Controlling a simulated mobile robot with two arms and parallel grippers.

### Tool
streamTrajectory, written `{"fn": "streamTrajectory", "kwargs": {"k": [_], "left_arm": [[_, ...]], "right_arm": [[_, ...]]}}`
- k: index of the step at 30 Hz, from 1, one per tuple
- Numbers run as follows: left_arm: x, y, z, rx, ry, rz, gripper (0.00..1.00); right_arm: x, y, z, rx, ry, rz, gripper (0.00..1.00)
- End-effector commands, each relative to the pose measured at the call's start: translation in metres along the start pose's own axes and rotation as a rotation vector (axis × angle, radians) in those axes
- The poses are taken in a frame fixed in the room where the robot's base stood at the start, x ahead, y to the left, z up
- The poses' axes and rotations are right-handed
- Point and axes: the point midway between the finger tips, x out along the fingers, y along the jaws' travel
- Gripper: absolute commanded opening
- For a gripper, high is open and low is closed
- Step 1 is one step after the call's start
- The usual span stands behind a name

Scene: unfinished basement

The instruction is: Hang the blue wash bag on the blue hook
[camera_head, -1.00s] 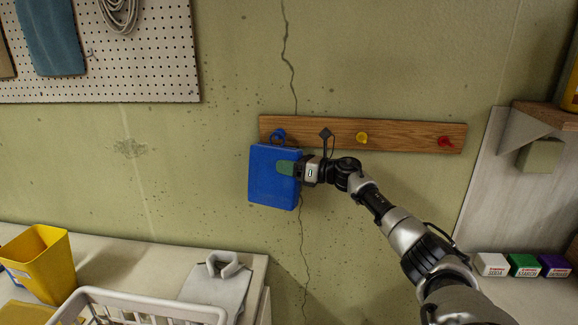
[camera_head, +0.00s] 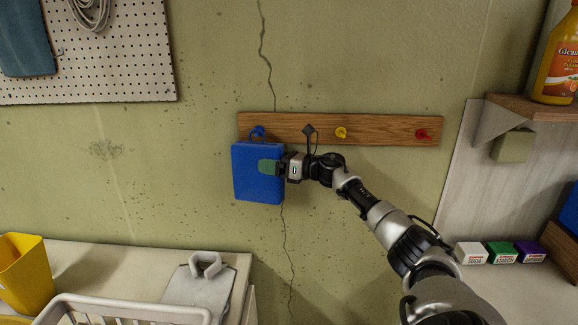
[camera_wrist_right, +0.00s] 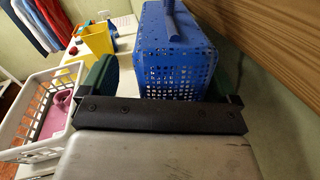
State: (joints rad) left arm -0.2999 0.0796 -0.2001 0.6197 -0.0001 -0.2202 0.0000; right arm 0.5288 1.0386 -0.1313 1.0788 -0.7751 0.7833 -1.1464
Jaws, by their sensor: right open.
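The blue wash bag (camera_head: 245,185) is upright against the wall, just below the blue hook (camera_head: 257,131) on a wooden board. A loop at its top shows around or in front of the hook; I cannot tell whether it rests on it. My right gripper (camera_head: 266,166) comes in from the right at the bag's upper right side. In the right wrist view the perforated blue bag (camera_wrist_right: 172,80) stands between the two green fingers of the gripper (camera_wrist_right: 158,88), which is open. My left gripper is not in view.
The wooden board (camera_head: 380,131) also carries a dark hook (camera_head: 308,129), a yellow hook (camera_head: 341,132) and a red hook (camera_head: 422,134). A shelf (camera_head: 530,107) stands right.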

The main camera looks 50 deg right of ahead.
Motion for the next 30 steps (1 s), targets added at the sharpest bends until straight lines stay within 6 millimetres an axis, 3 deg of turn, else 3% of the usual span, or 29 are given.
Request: {"fn": "streamTrajectory", "kwargs": {"k": [6, 15, 21, 30], "left_arm": [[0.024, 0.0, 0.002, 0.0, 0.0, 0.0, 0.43], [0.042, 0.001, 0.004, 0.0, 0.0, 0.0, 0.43], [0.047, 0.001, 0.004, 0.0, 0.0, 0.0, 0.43], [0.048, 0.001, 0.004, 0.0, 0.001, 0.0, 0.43]], "right_arm": [[-0.038, -0.002, -0.007, -0.002, 0.006, -0.002, 0.91], [-0.078, 0.0, -0.005, 0.0, 0.005, 0.001, 0.91], [-0.093, 0.0, -0.002, 0.0, 0.002, 0.0, 0.91], [-0.097, 0.001, 0.001, -0.001, 0.0, 0.002, 0.91]]}}
